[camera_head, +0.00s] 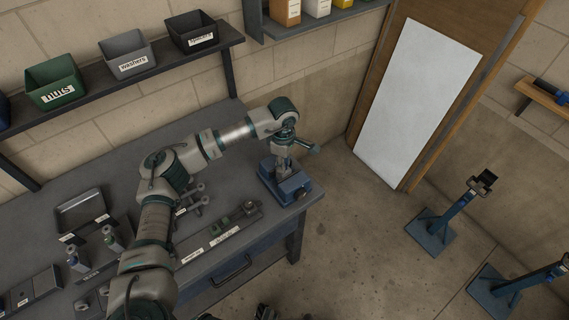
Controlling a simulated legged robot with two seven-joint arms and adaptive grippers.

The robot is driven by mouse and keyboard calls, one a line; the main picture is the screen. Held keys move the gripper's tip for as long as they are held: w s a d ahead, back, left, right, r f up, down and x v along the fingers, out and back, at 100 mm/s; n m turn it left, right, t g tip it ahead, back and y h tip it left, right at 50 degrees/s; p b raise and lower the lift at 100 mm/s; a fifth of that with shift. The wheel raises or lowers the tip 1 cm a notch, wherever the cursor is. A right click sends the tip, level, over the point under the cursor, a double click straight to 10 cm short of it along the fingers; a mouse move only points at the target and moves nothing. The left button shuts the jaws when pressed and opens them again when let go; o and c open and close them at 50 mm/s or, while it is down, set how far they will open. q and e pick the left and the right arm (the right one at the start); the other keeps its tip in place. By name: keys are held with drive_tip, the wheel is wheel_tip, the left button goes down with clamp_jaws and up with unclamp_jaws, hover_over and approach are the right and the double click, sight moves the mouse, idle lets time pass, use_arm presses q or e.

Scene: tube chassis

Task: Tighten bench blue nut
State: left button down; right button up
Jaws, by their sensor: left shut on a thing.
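A blue fixture block (291,188) sits at the right end of the grey workbench (120,179). My left arm reaches across the bench from the bottom left, and my left gripper (284,163) points down onto the top of this block. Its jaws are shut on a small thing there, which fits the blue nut. The nut itself is hidden by the fingers and too small to make out. My right gripper does not show clearly anywhere.
A labelled rail (222,232), a grey tray (81,211) and small bottles stand on the bench. A wall shelf above holds a green nuts bin (57,83), a grey washers bin (127,57) and a black bin (192,34). Blue stands (433,231) occupy the floor at right.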

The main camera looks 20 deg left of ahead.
use_arm(q)
drive_tip(key=shift+w+a+r+m, duration=0.1)
drive_tip(key=shift+w+r+m, duration=0.1)
drive_tip(key=shift+r+m, duration=0.1)
idle(0.4)
drive_tip(key=c, duration=1.2)
unclamp_jaws()
drive_tip(key=shift+o, duration=1)
drive_tip(key=shift+f, duration=0.2)
wheel_tip(320, 180, up, 12)
drive_tip(key=shift+a, duration=0.1)
